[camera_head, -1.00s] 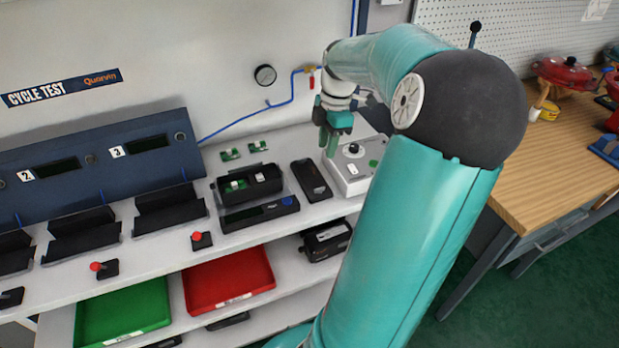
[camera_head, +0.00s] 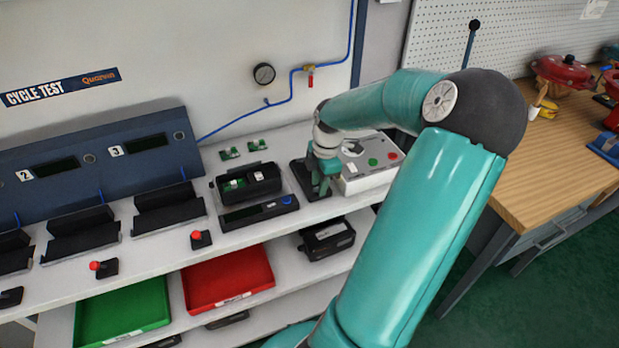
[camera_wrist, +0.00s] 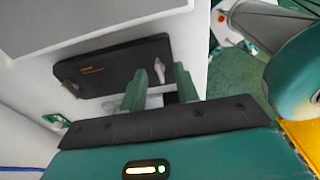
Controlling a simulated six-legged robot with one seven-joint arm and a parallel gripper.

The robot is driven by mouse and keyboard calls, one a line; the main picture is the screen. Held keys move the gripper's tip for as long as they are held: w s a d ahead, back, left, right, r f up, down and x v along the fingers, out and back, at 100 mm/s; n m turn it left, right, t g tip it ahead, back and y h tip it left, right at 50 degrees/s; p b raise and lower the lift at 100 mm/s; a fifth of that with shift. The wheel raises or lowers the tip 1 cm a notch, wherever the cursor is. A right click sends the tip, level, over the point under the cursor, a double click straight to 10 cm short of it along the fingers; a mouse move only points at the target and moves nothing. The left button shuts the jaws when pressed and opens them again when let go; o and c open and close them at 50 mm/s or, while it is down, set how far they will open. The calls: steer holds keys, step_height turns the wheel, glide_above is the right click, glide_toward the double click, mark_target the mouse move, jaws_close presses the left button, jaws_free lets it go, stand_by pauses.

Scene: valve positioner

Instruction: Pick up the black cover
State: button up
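The black cover (camera_head: 299,170) lies flat on the white bench top, partly hidden behind my gripper in the head view. In the wrist view the black cover (camera_wrist: 105,70) is a flat dark plate with small orange lettering and a pale mark near its right end. My gripper (camera_head: 324,186) points down over the cover's right part.
An open black positioner housing (camera_head: 250,184) stands left of the cover. A white box with coloured buttons (camera_head: 372,163) stands close on the right. Small green boards (camera_head: 242,150) lie behind the housing. Red (camera_head: 228,279) and green (camera_head: 123,311) trays are on the shelf below.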

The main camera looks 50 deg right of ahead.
steer(key=shift+f, duration=0.25)
jaws_close()
steer(key=shift+r, duration=0.15)
